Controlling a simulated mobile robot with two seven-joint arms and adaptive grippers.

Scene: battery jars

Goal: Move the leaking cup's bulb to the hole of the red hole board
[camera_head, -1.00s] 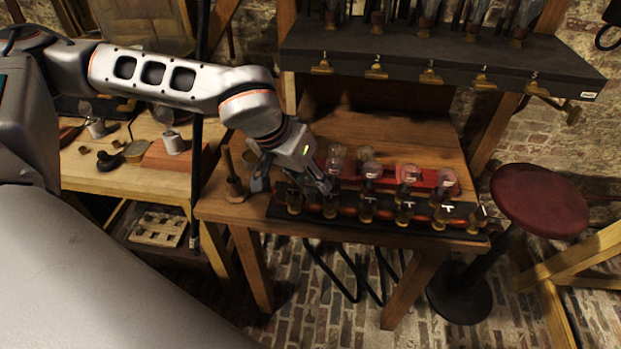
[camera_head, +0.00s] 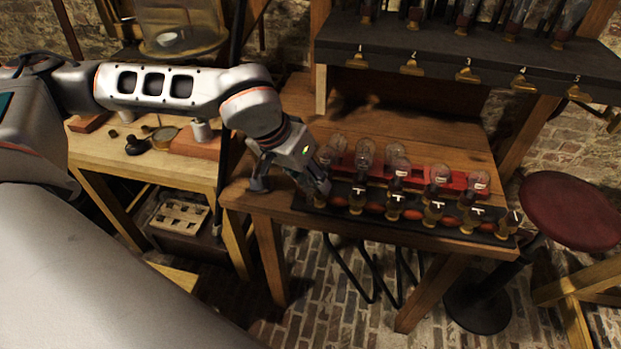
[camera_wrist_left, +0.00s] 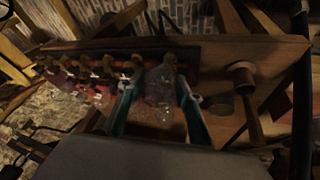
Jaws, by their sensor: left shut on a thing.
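My left gripper (camera_head: 318,184) is at the left end of the black board (camera_head: 308,203) on the wooden table. In the left wrist view its fingers (camera_wrist_left: 160,104) are on either side of a clear glass bulb (camera_wrist_left: 160,88), and it is shut on that bulb. The bulb's narrow end points toward the boards. The red hole board (camera_head: 432,168) lies behind the black board, with several glass bulbs (camera_head: 440,175) standing along it. Its holes are mostly hidden. I cannot tell which cup leaks. My right gripper is out of view.
A numbered dark shelf (camera_head: 440,66) with brass taps hangs above the table's back. A red stool (camera_head: 570,208) stands at the right. A side bench (camera_head: 105,152) at the left holds a grey cup (camera_head: 203,131). A wooden peg (camera_wrist_left: 246,92) stands beside the gripper.

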